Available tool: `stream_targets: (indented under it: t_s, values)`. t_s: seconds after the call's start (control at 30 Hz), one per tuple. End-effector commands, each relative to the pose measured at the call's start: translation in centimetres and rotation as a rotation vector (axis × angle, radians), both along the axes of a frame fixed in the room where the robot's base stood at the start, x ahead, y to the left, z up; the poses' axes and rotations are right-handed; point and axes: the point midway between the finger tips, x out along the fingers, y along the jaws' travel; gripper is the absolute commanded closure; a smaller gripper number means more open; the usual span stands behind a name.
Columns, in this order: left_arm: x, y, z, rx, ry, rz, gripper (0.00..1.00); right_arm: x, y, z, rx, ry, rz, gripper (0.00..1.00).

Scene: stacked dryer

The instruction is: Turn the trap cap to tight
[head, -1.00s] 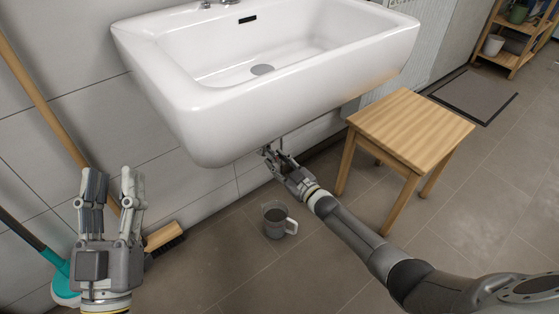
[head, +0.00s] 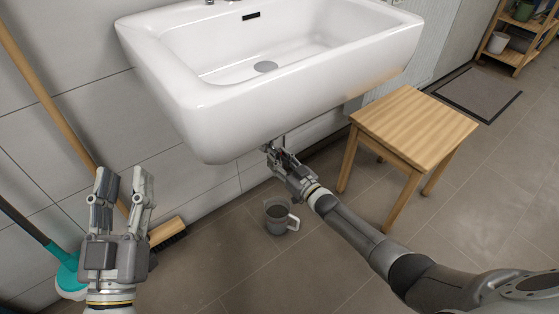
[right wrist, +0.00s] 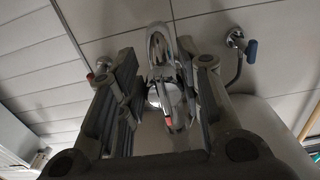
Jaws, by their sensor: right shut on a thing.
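The chrome trap (right wrist: 158,48) hangs under the white sink (head: 180,110). In the right wrist view its shiny round trap cap (right wrist: 162,98) sits between my right gripper's fingers (right wrist: 165,100), with a small red mark near its lower edge. My right gripper shows in the head view (head: 272,150) below the sink's front edge, shut on the cap. The sink hides most of the trap there. My left gripper (head: 123,185) is open and empty, fingers pointing up, left of the sink.
A grey mug (head: 278,216) stands on the floor below my right gripper. A wooden stool (head: 415,122) is close to the right of my right arm. A blue-handled valve (right wrist: 250,50) is beside the trap.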

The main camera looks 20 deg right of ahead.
Motion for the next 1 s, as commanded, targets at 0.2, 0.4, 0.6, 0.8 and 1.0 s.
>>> stream_targets:
  t_s: [0.2, 0.4, 0.6, 0.8, 1.0]
  values:
    - [0.0, 0.0, 0.0, 0.000, -0.001, 0.000, 0.60, -0.1, -0.1, -0.2, 0.000, 0.003, -0.001, 0.59]
    - [0.0, 0.0, 0.1, -0.001, -0.003, 0.000, 0.60, 0.0, 0.0, -0.1, -0.001, 0.002, -0.001, 0.46]
    - [-0.1, 0.1, 0.0, -0.001, -0.002, 0.001, 0.60, 0.0, 0.0, 0.0, -0.001, 0.001, 0.000, 0.46]
    - [-0.1, 0.1, 0.0, -0.001, -0.002, 0.000, 0.60, -1.2, -0.5, -0.1, -0.002, 0.002, -0.001, 0.46]
    - [-0.1, 0.0, 0.0, -0.001, -0.002, 0.000, 0.60, -4.2, -1.5, -0.2, -0.003, 0.002, 0.000, 0.46]
